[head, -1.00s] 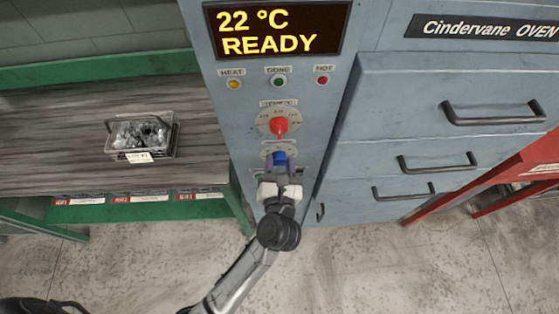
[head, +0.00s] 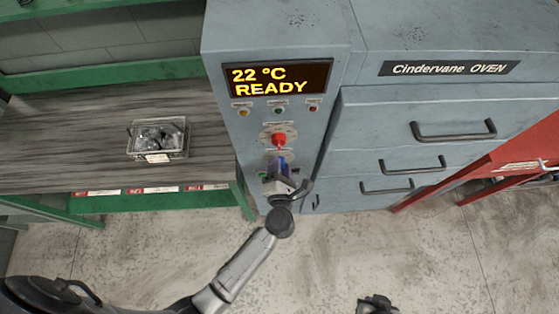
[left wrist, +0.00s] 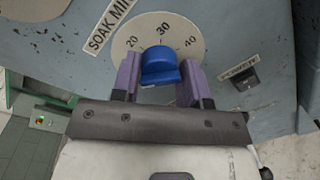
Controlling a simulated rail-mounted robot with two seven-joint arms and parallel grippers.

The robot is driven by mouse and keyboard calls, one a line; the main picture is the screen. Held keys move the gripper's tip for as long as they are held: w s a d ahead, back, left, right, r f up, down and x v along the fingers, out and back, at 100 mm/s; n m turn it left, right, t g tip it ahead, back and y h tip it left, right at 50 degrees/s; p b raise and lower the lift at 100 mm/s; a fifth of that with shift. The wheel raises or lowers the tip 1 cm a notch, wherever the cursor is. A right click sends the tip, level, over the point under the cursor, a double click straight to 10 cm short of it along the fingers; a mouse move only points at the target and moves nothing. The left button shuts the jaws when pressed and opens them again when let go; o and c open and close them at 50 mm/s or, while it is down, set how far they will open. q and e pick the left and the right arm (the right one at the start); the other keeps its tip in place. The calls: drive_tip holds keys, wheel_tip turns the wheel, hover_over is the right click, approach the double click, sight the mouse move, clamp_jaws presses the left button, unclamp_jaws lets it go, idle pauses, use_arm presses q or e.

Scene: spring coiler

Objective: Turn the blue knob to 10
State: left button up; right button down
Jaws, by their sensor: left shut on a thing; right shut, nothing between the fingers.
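The blue knob (head: 281,160) is on the grey control panel, below a red knob (head: 279,141). My left gripper (head: 280,171) is shut on the blue knob, with its arm rising from the lower left. In the left wrist view the blue knob (left wrist: 160,62) sits between the two purple fingers on a pale dial (left wrist: 135,38) labelled SOAK MIN. The numbers 20, 30 and 40 show above the knob; the 10 and the knob's pointer are not clearly seen. My right gripper (head: 376,304) is at the bottom edge, shut and empty, far from the panel.
The display (head: 278,79) reads 22 °C READY. Oven drawers with handles (head: 453,130) stand right of the panel. A wire basket (head: 158,139) of metal parts is on the bench (head: 60,150) at left. A small labelled switch (left wrist: 242,77) is beside the dial.

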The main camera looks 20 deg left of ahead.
use_arm(q)
drive_tip(key=shift+r+m+p, duration=0.2)
drive_tip(key=shift+m+p, duration=0.3)
drive_tip(key=o, duration=0.9)
drive_tip(key=shift+f, duration=0.1)
drive_tip(key=v, duration=0.7)
drive_tip(key=shift+s+d+p, duration=0.1)
drive_tip(key=shift+s+p, duration=0.15)
drive_tip(key=shift+p, duration=0.05)
